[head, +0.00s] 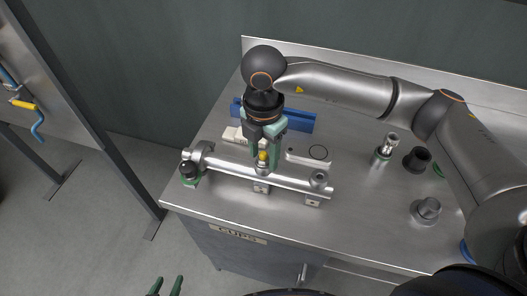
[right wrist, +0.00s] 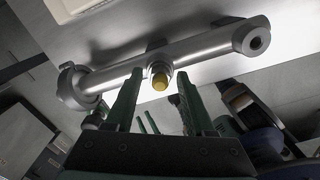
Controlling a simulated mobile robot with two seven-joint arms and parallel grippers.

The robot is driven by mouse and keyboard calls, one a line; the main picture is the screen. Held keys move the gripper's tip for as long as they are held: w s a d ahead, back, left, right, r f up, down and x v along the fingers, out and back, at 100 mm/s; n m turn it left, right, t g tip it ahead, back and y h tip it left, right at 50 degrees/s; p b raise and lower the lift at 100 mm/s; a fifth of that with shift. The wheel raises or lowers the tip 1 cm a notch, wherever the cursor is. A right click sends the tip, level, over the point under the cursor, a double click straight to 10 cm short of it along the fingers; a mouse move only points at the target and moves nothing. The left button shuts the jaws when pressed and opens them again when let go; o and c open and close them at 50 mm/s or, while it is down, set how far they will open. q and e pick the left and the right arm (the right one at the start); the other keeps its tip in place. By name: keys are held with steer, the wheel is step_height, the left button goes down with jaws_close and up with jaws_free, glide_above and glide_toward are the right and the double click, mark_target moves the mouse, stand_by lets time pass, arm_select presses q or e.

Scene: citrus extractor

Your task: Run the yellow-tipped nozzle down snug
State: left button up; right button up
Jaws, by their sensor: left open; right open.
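The yellow-tipped nozzle (head: 262,156) stands in the middle port of a silver pipe (head: 222,167) lying across the bench. In the right wrist view the yellow tip (right wrist: 160,82) shows between my fingers, with a metal collar around its base. My right gripper (head: 265,161) points down over the nozzle, open, with its green fingers on either side. In the right wrist view gaps show between the fingers (right wrist: 158,90) and the nozzle. I cannot tell how deep the nozzle sits. My left gripper (head: 166,286) is open and empty at the bottom edge of the head view, away from the bench.
A black knob on a green base (head: 190,172) is by the pipe's left end. A blue block (head: 299,121) lies behind the pipe. A silver fitting (head: 390,143), a black cup (head: 417,159) and a grey fitting (head: 428,209) stand to the right. The bench front is clear.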

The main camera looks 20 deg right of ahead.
steer(key=n, duration=0.5)
steer(key=shift+n, duration=0.3)
steer(key=n, duration=0.4)
steer(key=shift+c, duration=0.2)
steer(key=c, duration=0.7)
steer(key=m, duration=0.6)
steer(key=shift+m, duration=0.3)
steer(key=m, duration=0.5)
steer(key=shift+f+m, duration=0.1)
steer(key=shift+m, duration=0.2)
steer(key=o, duration=0.7)
steer(key=shift+o, duration=0.2)
